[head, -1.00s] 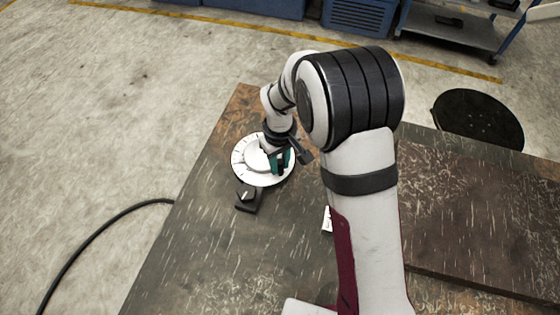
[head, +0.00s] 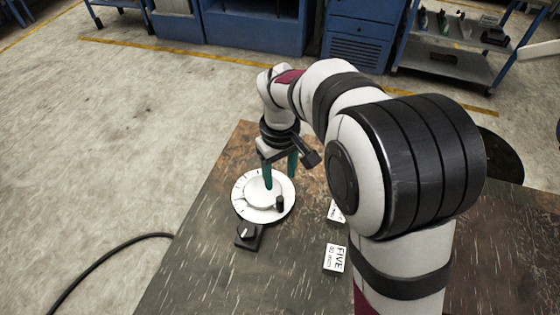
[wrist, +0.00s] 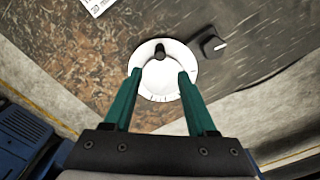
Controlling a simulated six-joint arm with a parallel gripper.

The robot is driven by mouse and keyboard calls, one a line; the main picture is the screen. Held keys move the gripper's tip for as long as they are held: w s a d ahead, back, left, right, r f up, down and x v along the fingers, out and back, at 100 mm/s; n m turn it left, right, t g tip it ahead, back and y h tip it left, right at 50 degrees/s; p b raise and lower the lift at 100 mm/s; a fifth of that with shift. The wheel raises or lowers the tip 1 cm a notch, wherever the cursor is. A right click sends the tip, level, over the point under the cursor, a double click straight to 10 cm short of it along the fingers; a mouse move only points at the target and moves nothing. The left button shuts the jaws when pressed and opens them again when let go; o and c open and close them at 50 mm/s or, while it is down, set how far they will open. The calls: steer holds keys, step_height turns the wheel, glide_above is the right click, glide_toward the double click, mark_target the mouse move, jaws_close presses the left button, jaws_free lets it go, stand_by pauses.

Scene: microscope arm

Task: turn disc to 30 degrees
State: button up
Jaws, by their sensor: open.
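The white disc (head: 242,205) lies on the table and has dark tick marks along its left rim. A black upright peg (head: 280,203) stands on its right side. In the wrist view the disc (wrist: 160,88) shows between and beyond the fingers, with the peg (wrist: 160,52) at its far side. A black block with a white pointer mark (head: 247,236) sits just below the disc; it also shows in the wrist view (wrist: 212,45). My gripper (head: 280,178) is open and empty, its green fingers above the disc, apart from the peg. The exact angle cannot be read.
White cards with printed text, one reading FIVE (head: 335,258), lie on the brown table (head: 210,275) right of the disc. My arm covers the table's right part. The table's left side is clear.

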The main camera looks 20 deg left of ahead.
step_height(320, 180, up, 5)
steer(key=shift+f, duration=0.15)
steer(key=s+d+r+m+y, duration=0.1)
steer(key=s+d+r+m, duration=0.3)
steer(key=s+d+m, duration=0.85)
steer(key=s+d+f+m, duration=0.2)
steer(key=s+d, duration=0.4)
steer(key=s, duration=0.3)
steer(key=shift+s+d+f+m+y, duration=0.15)
steer(key=shift+f+m+y, duration=0.1)
steer(key=shift+m+y, duration=0.25)
